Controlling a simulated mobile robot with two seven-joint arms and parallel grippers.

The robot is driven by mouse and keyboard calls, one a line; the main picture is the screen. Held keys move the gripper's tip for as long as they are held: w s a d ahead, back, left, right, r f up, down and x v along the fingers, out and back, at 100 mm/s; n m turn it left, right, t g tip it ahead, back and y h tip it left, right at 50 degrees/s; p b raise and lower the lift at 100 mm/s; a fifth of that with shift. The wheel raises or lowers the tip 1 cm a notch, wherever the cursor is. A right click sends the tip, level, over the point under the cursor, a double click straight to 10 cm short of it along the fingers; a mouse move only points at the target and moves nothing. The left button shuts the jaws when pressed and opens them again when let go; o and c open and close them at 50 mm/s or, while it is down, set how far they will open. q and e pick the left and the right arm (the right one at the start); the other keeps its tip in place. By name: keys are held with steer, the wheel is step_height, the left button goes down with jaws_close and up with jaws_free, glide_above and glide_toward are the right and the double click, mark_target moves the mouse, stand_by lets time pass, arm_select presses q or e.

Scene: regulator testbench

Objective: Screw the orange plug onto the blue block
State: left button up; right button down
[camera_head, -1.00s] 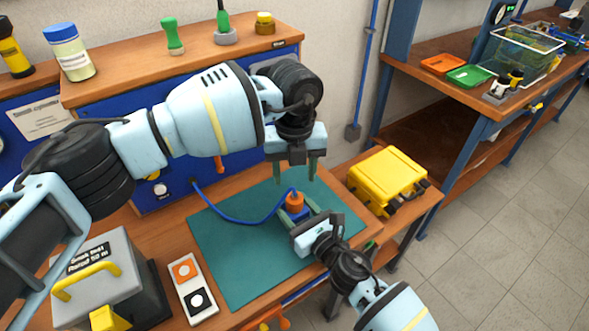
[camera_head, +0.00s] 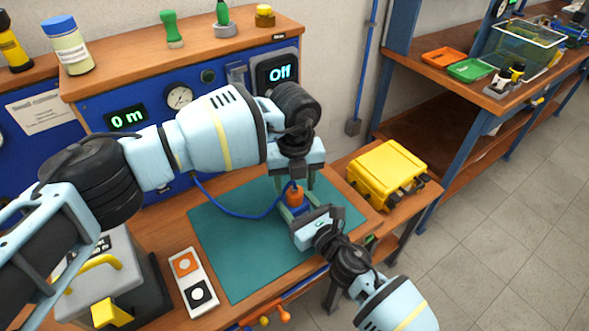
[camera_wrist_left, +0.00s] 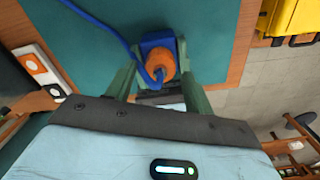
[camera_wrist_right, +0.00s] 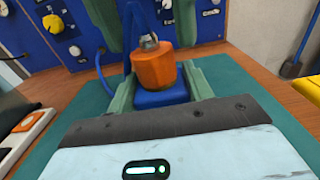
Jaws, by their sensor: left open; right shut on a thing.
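The orange plug (camera_head: 295,196) sits upright on top of the blue block (camera_head: 299,209), with a blue cable running from the plug. In the right wrist view the plug (camera_wrist_right: 154,68) rests on the block (camera_wrist_right: 160,98); how far it is screwed on cannot be told. My right gripper (camera_head: 296,212) is shut on the block from the front, its green fingers on either side. My left gripper (camera_head: 295,184) points down from above and is open. In the left wrist view its fingers stand either side of the plug (camera_wrist_left: 160,64), with visible gaps.
The block is over the green mat (camera_head: 235,260), whose left part is clear. The blue cable (camera_head: 235,215) loops toward the blue panel behind. A yellow case (camera_head: 385,174) stands to the right. A two-button box (camera_head: 192,280) and a grey box (camera_head: 105,285) stand left.

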arm_select(q)
steer(key=shift+f, duration=1.25)
steer(key=c, duration=1)
steer(key=m, duration=1)
steer(key=shift+m, duration=0.4)
steer(key=m, duration=1.1)
steer(key=o, duration=1.2)
